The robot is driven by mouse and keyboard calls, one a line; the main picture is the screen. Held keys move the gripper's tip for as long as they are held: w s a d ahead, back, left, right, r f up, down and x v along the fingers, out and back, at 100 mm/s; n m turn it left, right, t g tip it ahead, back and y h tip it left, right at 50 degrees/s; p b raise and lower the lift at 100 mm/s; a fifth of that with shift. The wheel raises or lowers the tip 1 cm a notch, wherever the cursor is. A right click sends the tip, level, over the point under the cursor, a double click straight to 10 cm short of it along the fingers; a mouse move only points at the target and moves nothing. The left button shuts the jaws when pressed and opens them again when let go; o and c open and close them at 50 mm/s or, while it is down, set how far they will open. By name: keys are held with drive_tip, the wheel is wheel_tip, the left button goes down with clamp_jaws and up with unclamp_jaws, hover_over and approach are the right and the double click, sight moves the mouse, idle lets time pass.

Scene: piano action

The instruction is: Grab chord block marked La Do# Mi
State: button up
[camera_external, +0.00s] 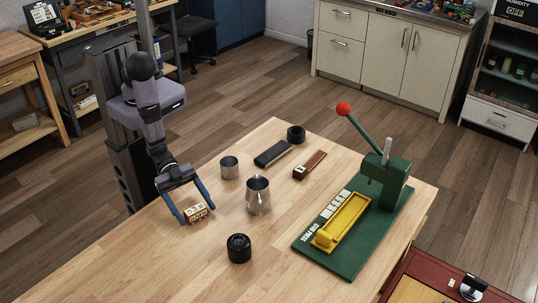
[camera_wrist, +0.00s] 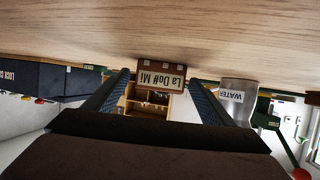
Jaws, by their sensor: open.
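The small wooden chord block (camera_external: 197,213) rests on the near left part of the table, below my wrist. In the wrist view the block (camera_wrist: 160,66) is brown, with a pale label reading "La Do# Mi" upside down. My gripper (camera_external: 198,215) is open, with one blue finger on either side of the block. In the wrist view my gripper (camera_wrist: 161,75) shows its fingers flanking the block, with a small gap visible at the left; contact on the right is hard to tell. No grip on the block shows.
Farther back lie a dark bar (camera_external: 273,153) and a brown block (camera_external: 309,165). A green lever press (camera_external: 393,183) with a yellow tray (camera_external: 343,222) stands right.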

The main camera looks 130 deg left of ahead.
sight(193, 207)
drive_tip(key=c, duration=1.2)
drive_tip(key=shift+o, duration=0.2)
drive_tip(key=shift+r, duration=0.2)
drive_tip(key=shift+r+b, duration=0.35)
drive_tip(key=shift+r, duration=4.45)
